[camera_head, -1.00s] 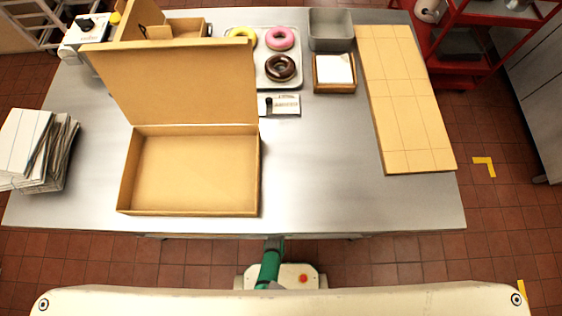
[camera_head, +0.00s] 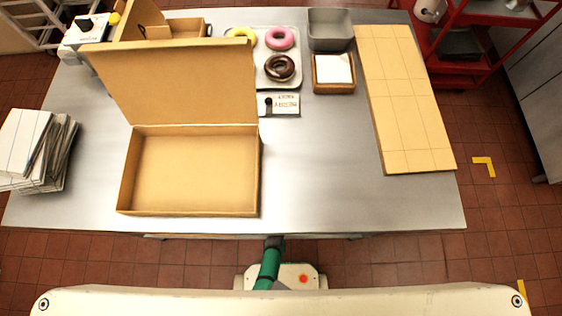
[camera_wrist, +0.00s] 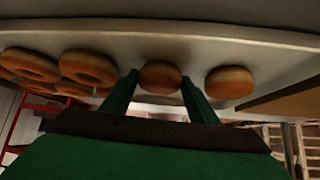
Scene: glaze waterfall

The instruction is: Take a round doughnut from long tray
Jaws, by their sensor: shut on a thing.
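In the wrist view my gripper (camera_wrist: 160,88) has its two green fingers on either side of a round doughnut (camera_wrist: 160,75), plain brown and without a hole. It is shut on this doughnut. The long tray (camera_wrist: 150,47) shows as a pale surface along which the doughnuts sit. A second round doughnut (camera_wrist: 229,82) is to the right, apart from the fingers. The gripper, the long tray and these doughnuts are not seen in the head view.
Ring doughnuts (camera_wrist: 88,68) sit left of my gripper in the wrist view. In the head view an open cardboard box (camera_head: 190,172) stands on the steel table (camera_head: 320,180). A small tray (camera_head: 268,82) with glazed rings and a wooden board (camera_head: 405,100) are behind and to the right.

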